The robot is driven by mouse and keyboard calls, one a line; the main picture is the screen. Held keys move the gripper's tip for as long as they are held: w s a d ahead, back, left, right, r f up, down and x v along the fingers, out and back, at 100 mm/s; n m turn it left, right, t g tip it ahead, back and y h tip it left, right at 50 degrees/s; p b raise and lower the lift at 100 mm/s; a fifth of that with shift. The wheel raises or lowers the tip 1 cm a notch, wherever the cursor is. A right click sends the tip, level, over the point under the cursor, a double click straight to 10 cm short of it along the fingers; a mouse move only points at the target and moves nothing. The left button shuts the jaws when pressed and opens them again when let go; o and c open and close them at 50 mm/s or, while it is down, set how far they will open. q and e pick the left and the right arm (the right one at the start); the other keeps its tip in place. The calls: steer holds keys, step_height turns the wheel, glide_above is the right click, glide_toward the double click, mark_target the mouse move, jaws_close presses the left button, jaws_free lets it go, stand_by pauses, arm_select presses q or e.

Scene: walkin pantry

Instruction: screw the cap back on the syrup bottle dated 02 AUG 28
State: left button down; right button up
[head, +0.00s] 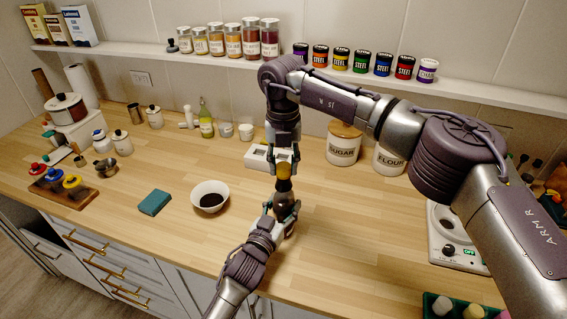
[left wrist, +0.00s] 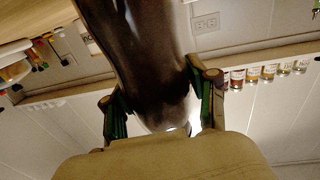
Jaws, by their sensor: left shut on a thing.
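A dark brown syrup bottle (head: 284,188) stands upright over the front part of the counter. My left gripper (head: 285,211) is shut on its body from the front left. In the left wrist view the dark bottle (left wrist: 150,50) fills the space between the two green-padded fingers of my left gripper (left wrist: 158,92). A yellow cap (head: 284,170) is directly above the bottle's neck. My right gripper (head: 285,158) points down from above, its fingers on both sides of the cap. I cannot tell whether the cap touches the neck. No date can be read.
A white box (head: 257,157) and the sugar canister (head: 343,146) stand behind.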

steer(key=o, duration=0.5)
steer(key=shift+r, duration=0.1)
step_height(320, 180, up, 12)
steer(key=shift+a+f, duration=0.1)
arm_select(q)
steer(key=shift+c, duration=1.2)
jaws_free()
steer(key=v, duration=1.2)
